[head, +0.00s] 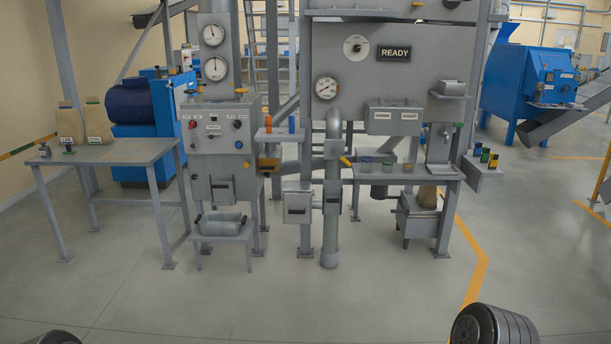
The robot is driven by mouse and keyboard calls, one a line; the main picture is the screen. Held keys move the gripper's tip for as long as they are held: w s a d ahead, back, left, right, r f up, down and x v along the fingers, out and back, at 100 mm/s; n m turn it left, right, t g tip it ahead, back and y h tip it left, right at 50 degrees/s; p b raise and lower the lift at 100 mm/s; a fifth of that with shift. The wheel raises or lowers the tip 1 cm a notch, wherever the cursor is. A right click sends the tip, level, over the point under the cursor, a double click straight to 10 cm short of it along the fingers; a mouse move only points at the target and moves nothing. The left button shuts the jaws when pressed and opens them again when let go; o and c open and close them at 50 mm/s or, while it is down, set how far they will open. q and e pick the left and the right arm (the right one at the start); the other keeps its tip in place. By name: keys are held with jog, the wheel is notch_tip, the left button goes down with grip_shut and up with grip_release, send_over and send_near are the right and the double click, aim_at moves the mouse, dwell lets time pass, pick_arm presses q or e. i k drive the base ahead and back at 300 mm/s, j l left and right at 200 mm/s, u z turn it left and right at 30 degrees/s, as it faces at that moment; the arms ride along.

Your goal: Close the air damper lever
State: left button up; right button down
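A vertical grey pipe (331,225) stands in front of the silo at the centre. A short lever with a yellow grip (346,161) sticks out from a collar on its right side, angled slightly up to the left; it looks like the air damper lever. No label on it is readable. Neither of my grippers is in view. Only dark ribbed rounded parts of my arms show at the bottom left and bottom right edges, far from the lever.
Right of the pipe is a shelf (404,173) with several jars. The sign (394,54) reads READY. The floor in front is clear.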

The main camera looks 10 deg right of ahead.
aim_at(345, 160)
jog(key=i+z, duration=0.25)
jog(key=i, duration=2.4)
jog(key=i+l+u, duration=0.2)
jog(key=i, duration=0.35)
jog(key=i+u, duration=0.25)
jog(key=i, duration=0.25)
jog(key=i+l+u, duration=0.2)
jog(key=i+l, duration=0.15)
jog(key=i, duration=0.15)
